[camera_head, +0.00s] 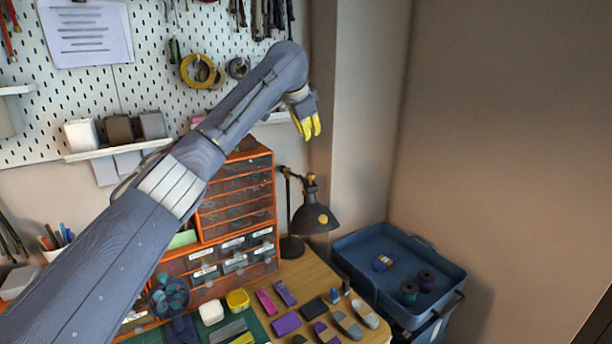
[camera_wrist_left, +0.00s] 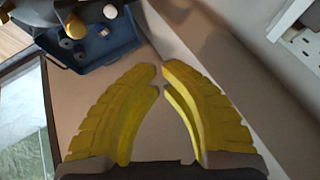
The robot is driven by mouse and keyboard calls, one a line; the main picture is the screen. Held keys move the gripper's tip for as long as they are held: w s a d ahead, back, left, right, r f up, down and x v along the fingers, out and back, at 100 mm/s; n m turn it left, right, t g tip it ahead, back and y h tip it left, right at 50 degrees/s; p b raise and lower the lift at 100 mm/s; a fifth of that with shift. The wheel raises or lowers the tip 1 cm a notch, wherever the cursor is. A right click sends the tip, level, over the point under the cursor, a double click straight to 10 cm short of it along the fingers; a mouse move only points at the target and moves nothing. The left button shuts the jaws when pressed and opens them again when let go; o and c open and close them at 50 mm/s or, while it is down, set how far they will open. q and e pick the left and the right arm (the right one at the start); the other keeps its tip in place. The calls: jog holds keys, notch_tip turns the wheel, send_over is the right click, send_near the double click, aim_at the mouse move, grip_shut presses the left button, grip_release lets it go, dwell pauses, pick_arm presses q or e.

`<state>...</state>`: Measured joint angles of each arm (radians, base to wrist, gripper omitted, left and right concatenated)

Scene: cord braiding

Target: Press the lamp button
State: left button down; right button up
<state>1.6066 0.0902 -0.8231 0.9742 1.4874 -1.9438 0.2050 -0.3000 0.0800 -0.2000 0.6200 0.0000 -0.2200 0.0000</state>
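The black desk lamp (camera_head: 314,212) stands on the bench right of the orange drawer cabinet. Its shade carries a round yellow-orange knob (camera_head: 322,218), which looks like the button. In the left wrist view a round yellow knob (camera_wrist_left: 74,25) shows at the top left, on a dark part that looks like the lamp. My left gripper (camera_head: 309,127) is above the lamp, apart from it, with its yellow fingers pointing down. In the left wrist view its fingertips (camera_wrist_left: 159,72) come together with nothing between them. My right gripper is not in view.
The orange drawer cabinet (camera_head: 236,200) is left of the lamp, below my left arm. A blue bin (camera_head: 395,245) with spools is at the right. Small cord-work items lie on the bench (camera_head: 310,268). The pegboard (camera_head: 150,75) with tools is behind.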

pick_arm(q)
jog(key=shift+f, duration=0.1)
jog(key=shift+f, duration=4.3)
jog(key=shift+f, duration=0.85)
jog(key=shift+r, duration=0.85)
jog(key=shift+r, duration=0.1)
jog(key=shift+r, duration=2.4)
